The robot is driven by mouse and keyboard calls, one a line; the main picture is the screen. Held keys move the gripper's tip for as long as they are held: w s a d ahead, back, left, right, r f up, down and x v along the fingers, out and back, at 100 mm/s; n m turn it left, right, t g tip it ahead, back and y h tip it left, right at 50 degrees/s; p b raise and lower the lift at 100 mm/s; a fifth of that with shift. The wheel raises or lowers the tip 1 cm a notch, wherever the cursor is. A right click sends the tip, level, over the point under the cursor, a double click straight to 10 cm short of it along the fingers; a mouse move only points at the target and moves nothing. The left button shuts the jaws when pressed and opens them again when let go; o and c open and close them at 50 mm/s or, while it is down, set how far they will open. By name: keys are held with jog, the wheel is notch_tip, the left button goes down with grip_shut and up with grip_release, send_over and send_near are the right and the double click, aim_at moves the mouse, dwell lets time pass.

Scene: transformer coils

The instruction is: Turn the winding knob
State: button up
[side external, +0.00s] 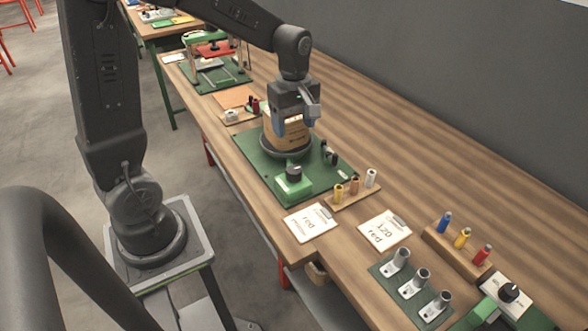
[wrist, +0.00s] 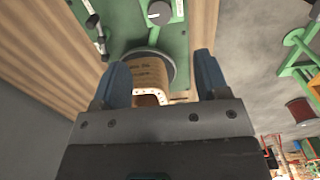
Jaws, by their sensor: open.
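A green winder base (side external: 255,160) lies on the wooden bench. A small green box on it carries a dark knob (side external: 293,171); in the wrist view the round grey knob (wrist: 159,13) with a light pointer is at the top edge. A tan coil former (side external: 272,140) with printing stands on a dark round disc (side external: 270,148). My gripper (side external: 296,118) is upright at the former, with blue fingers open. In the wrist view my gripper (wrist: 162,78) has the former (wrist: 150,75) between its fingers in the picture. I cannot tell whether they touch it. The knob is clear of the fingers.
A rack of wire spools (side external: 354,188) stands right of the winder. Two cards (side external: 310,221) reading "red" and "120 red" lie in front. Further right are a rack of coloured pegs (side external: 462,240), metal cylinders (side external: 422,277) and another black knob (side external: 508,291).

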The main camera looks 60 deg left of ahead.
aim_at(294, 169)
notch_tip(294, 169, down, 14)
jog(key=shift+r, duration=0.1)
dwell(0.5)
jog(key=c, duration=0.9)
